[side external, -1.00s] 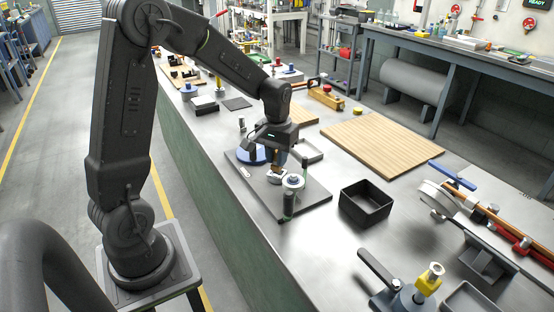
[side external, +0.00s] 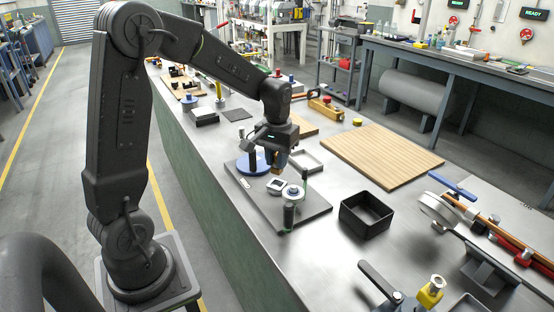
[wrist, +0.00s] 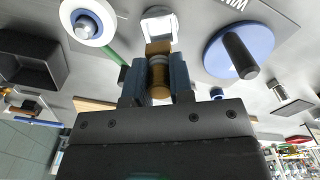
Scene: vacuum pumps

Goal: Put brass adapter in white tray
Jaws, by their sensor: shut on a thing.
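My gripper (side external: 280,158) is shut on the brass adapter (wrist: 159,78), a gold-brown stepped piece with a paler band, held upright between both fingers in the wrist view. In the side view the adapter (side external: 281,171) hangs just above the dark plate, behind the small white square fitting (side external: 276,186). That fitting also shows past the adapter in the wrist view (wrist: 158,27). A shallow pale tray (side external: 316,169), likely the white tray, lies on the bench just right of and behind my gripper. My gripper partly hides its near side.
The dark plate (side external: 316,213) also bears a blue disc with a black post (side external: 253,163), a white ring part (side external: 292,194) and a dark-green post (side external: 289,216). A black open bin (side external: 366,214) stands to the right. A wooden board (side external: 378,157) lies beyond. Bare bench lies between.

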